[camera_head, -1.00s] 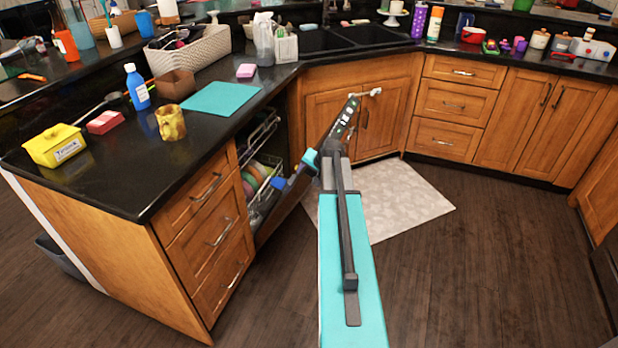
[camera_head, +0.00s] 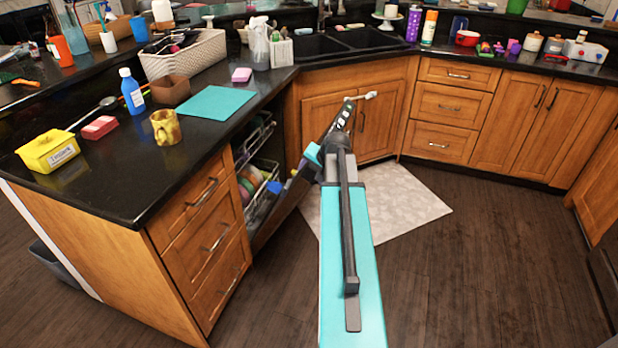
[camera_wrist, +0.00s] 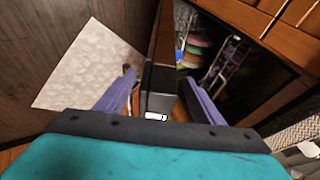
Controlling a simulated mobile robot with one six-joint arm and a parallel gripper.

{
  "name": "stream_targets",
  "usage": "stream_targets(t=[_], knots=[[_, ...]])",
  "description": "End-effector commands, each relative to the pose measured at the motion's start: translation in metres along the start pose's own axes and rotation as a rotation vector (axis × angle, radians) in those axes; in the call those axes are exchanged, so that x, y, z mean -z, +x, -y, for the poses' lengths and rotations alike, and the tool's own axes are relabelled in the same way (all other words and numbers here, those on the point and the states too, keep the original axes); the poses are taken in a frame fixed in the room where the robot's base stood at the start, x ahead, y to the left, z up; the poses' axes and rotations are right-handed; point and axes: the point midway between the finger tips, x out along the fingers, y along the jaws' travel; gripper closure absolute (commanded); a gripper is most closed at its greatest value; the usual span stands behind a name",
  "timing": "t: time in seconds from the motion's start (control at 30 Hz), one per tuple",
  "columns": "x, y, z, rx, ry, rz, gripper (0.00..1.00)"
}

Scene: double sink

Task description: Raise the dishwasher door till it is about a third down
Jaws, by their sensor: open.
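The dishwasher door (camera_head: 283,212) is tilted partly open under the counter in the head view, its edge slanting outward from the cabinet. Behind it are racks with colourful dishes (camera_head: 250,180). My gripper (camera_head: 277,187) is at the door's upper part. In the wrist view, my gripper (camera_wrist: 158,80) is open, with one purple finger on each side of the door edge (camera_wrist: 161,90). I cannot tell whether either finger touches the door. My arm hides part of the scene beyond the door.
The drawer cabinet (camera_head: 205,240) stands left of the dishwasher, with the black counter (camera_head: 110,185) above. The sink cabinet (camera_head: 320,113) is behind my arm. A pale mat (camera_head: 405,205) lies on the floor, and the dark floor at right is clear.

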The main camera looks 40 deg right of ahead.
Motion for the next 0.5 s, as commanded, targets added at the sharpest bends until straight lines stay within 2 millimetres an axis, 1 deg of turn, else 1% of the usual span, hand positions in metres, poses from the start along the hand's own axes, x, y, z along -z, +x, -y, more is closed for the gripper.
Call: stream_targets(t=[0.03,0.1,0.3,0.5], knots=[[-0.002,-0.009,-0.001,0.000,0.000,-0.001,0.38],[-0.001,-0.020,-0.001,0.001,0.000,-0.002,0.38],[-0.001,-0.046,-0.002,0.000,0.001,-0.001,0.38],[-0.001,-0.062,-0.002,0.000,0.001,0.000,0.38]])
